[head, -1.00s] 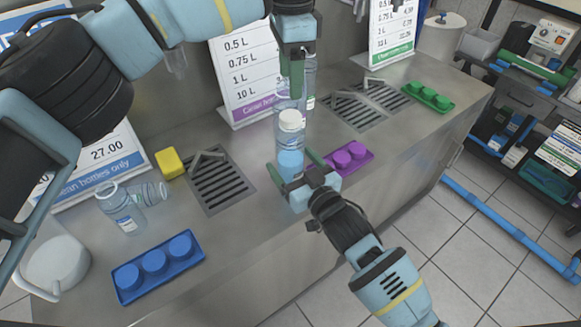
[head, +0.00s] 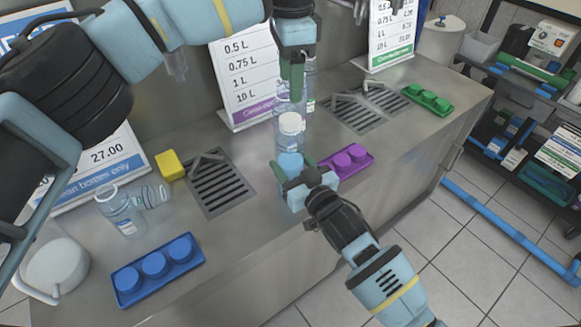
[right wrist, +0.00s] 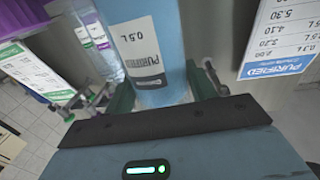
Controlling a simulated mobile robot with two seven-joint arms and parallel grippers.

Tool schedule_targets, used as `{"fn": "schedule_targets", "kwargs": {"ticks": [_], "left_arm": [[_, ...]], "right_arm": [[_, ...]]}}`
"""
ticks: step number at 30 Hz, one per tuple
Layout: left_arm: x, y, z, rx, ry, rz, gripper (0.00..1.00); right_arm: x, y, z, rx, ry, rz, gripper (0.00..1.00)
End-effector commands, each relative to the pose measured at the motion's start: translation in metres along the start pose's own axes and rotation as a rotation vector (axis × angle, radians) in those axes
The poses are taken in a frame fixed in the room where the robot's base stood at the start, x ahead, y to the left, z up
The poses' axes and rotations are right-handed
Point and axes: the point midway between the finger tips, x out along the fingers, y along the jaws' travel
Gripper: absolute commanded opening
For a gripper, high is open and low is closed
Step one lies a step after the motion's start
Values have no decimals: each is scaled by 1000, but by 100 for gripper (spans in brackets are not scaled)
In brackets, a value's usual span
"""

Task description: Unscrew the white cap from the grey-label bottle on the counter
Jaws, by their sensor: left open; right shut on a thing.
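The bottle with the white cap (head: 291,123) stands upright on the counter (head: 230,285). Its clear upper body and light-blue lower part show in the head view. In the right wrist view the bottle (right wrist: 152,50) has a white label with grey print reading 0.5 L. My right gripper (head: 292,180) is shut on its lower body, one finger on each side. My left gripper (head: 293,100) is open and points down just above the cap, apart from it. Its green fingers overlap in the head view, so the gap between them is hidden.
A purple cap tray (head: 350,160) lies right of the bottle, a blue cap tray (head: 158,269) at front left. A yellow sponge (head: 169,165) lies near a drain grate (head: 218,186). Price signs stand behind.

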Motion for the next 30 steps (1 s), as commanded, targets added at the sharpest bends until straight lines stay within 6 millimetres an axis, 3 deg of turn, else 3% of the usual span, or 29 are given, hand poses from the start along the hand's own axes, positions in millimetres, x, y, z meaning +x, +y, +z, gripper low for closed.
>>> {"fn": "schedule_targets", "kwargs": {"ticks": [8,30], "left_arm": [[0,0,0,170,0,0,58],[0,0,0,1374,0,0,58]], "right_arm": [[0,0,0,-1,-1,0,0],[0,0,1,-1,-1,0,0]]}}
